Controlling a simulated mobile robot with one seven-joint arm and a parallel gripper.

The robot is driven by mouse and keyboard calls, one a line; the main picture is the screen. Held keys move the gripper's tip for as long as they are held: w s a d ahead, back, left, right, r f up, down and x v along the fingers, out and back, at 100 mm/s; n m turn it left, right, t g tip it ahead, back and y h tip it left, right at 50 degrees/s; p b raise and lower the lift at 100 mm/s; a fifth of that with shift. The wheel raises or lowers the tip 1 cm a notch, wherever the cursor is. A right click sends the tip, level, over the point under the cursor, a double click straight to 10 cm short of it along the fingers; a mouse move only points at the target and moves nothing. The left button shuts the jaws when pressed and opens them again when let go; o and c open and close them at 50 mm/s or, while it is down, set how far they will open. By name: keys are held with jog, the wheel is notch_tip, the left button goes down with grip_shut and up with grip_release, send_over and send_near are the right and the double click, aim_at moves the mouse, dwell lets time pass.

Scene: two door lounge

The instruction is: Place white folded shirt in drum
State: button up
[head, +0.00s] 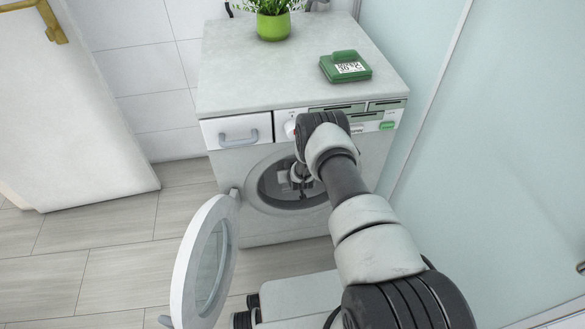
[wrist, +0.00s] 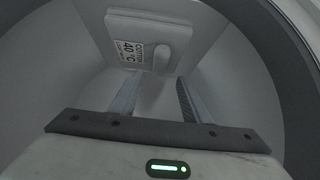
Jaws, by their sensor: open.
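A washing machine (head: 285,228) stands with its round door (head: 207,262) swung open to the left. My gripper (head: 300,178) is inside the door opening, partly hidden behind my arm. In the wrist view my gripper (wrist: 157,88) is open, its two fingers apart and pointing into the grey drum (wrist: 60,75). A white folded item, seemingly the shirt (wrist: 178,28), lies inside the drum beyond the fingertips. It carries a label reading "COTTON 40 °C". It looks clear of the finger grip, though contact with the fingertips is hard to tell.
A green box (head: 345,68) with a label and a green plant pot (head: 273,26) stand on the machine top. A frosted glass panel (head: 490,150) is close on the right. A white door (head: 75,110) stands at left. Floor between is clear.

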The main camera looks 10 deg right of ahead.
jog(key=p+v, duration=0.1)
jog(key=v, duration=0.3)
jog(key=shift+s, duration=0.1)
dwell(0.4)
